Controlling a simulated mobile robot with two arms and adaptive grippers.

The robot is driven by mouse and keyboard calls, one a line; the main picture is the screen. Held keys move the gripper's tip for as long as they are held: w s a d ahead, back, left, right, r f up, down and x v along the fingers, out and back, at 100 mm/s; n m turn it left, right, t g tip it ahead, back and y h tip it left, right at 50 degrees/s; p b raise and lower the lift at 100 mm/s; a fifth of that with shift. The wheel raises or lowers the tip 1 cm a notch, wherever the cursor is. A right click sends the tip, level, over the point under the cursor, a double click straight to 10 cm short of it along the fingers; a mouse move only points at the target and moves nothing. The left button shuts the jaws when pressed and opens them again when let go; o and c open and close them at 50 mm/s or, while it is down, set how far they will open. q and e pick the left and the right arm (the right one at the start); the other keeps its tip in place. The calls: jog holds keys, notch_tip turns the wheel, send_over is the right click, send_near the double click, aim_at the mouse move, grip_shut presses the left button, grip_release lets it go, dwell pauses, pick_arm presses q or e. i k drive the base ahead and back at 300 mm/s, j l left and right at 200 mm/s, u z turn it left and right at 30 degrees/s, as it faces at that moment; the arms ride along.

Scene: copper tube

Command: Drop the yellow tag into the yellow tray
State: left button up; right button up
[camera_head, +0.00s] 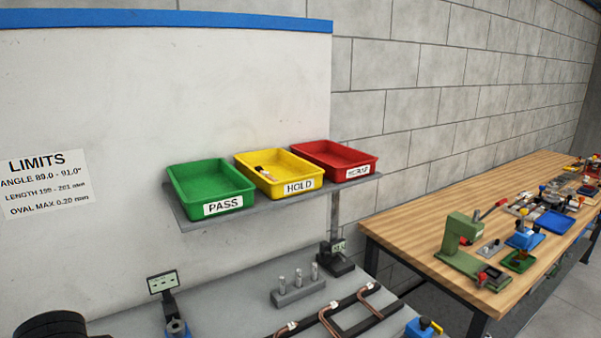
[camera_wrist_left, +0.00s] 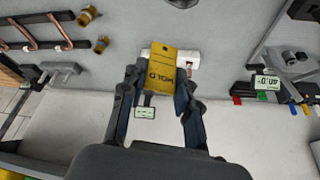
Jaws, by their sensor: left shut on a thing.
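The yellow tag (camera_wrist_left: 161,66) shows in the left wrist view, with HOLD lettering and a small hole near one end. My left gripper (camera_wrist_left: 157,84) is shut on it, with a finger on each side. In the head view, the yellow tray (camera_head: 289,165), labelled HOLD, sits on the grey wall shelf between the green and red trays. A small brown and white item (camera_head: 265,173) lies in it. My left gripper does not show clearly in the head view. My right gripper is in neither view.
The green PASS tray (camera_head: 208,181) and red tray (camera_head: 335,157) flank the yellow one closely on the shelf (camera_head: 190,223). Below are a post block (camera_head: 297,291) and copper tubes (camera_head: 328,318). A cluttered wooden bench (camera_head: 410,232) stands at right.

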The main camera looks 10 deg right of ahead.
aim_at(276, 171)
jog(key=l+z, duration=0.15)
jog(key=l, duration=1.05)
jog(key=i+l, duration=0.35)
jog(key=i+z, duration=0.05)
jog(key=i, duration=0.05)
